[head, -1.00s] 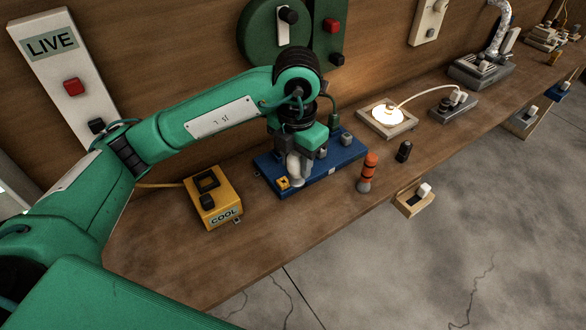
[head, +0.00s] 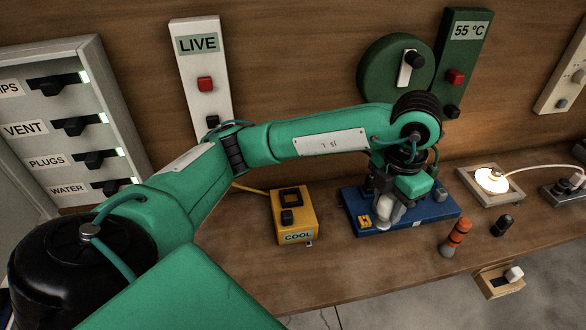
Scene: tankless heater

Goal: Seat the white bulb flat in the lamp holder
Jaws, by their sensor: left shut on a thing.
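My left gripper (head: 381,190) points down over the blue base plate (head: 425,213) on the bench. It is shut on the white bulb (head: 388,211), which is partly hidden by the fingers. The bulb is at the plate's front part, beside a small yellow block (head: 363,221). A pale round part shows just at its lower right. I cannot tell whether the bulb sits flat in the holder or is tilted. My right gripper is not in view.
A yellow COOL box (head: 293,216) stands left of the plate. A lit lamp (head: 492,180) is farther right.

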